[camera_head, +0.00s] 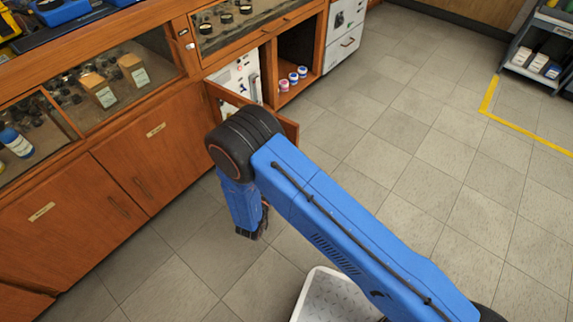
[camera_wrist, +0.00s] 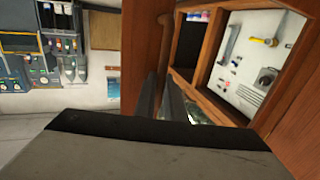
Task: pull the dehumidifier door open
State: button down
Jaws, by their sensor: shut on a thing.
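The dehumidifier door (camera_head: 290,129) is a wooden frame that stands partly open, out from the cabinet front, in the head view. My wrist and forearm hide much of it. In the wrist view the wooden door (camera_wrist: 133,45) runs up the middle, with its brown bar handle (camera_wrist: 165,35) beside it. My gripper (camera_wrist: 160,88) is shut on the handle; the exact contact is partly hidden. Behind the door, the white dehumidifier panel (camera_wrist: 262,55) with knobs and fittings shows, and it also shows in the head view (camera_head: 239,76).
An open wooden shelf holds several small jars (camera_head: 292,78) right of the dehumidifier. White drawers (camera_head: 343,38) stand beyond it. Wooden cupboards (camera_head: 152,155) with glass display cases line the left. A grey cart (camera_head: 540,60) stands far right. Tiled floor is clear in between.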

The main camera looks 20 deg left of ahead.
jog(key=shift+s+a, duration=0.3)
jog(key=shift+s, duration=0.55)
jog(key=shift+s+a, duration=0.25)
jog(key=shift+s, duration=0.55)
jog(key=c, duration=2.1)
grip_release()
jog(key=s, duration=1.7)
jog(key=shift+s+d, duration=0.2)
jog(key=shift+d, duration=0.1)
